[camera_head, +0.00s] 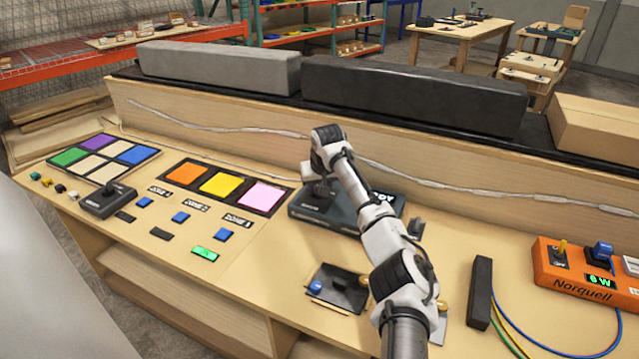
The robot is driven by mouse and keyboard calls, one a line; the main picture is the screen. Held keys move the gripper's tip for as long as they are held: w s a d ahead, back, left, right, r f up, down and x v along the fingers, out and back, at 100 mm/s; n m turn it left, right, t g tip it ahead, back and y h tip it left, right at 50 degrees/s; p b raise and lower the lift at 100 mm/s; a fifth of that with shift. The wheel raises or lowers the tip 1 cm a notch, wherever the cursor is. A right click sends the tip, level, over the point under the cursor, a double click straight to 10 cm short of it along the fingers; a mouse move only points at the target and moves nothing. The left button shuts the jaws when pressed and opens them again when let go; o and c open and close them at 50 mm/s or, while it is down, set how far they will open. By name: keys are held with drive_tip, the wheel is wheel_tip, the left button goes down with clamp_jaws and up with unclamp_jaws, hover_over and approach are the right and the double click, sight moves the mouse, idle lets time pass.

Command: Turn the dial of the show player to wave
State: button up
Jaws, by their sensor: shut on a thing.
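The show player appears to be the dark grey box (348,222) on the wooden console, right of the orange, yellow and pink panels. Part of a white label shows on its right side, with the arm in front of the rest. My gripper (318,190) points down onto the left part of this box and is shut on its dial. The dial is mostly hidden by the fingers, and its setting cannot be read.
A black plate with a blue knob (315,287) lies in front of the player. An orange Norquell box (590,270) stands at right. Behind, a wooden ledge (420,150) carries long grey blocks.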

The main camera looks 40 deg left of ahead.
drive_tip(key=m+p, duration=0.1)
drive_tip(key=m+h+p, duration=0.1)
drive_tip(key=m, duration=0.1)
drive_tip(key=shift+s+a+r+t+p, duration=0.15)
drive_tip(key=shift+t+p, duration=0.15)
drive_tip(key=shift+t, duration=0.1)
drive_tip(key=shift+m+t+h+p, duration=0.3)
drive_tip(key=shift+m+h+p, duration=0.45)
drive_tip(key=shift+m, duration=1.45)
drive_tip(key=o, duration=1)
drive_tip(key=shift+c, duration=0.2)
drive_tip(key=b+v, duration=0.3)
drive_tip(key=v, duration=1)
drive_tip(key=shift+s+r, duration=0.15)
drive_tip(key=shift+r, duration=0.05)
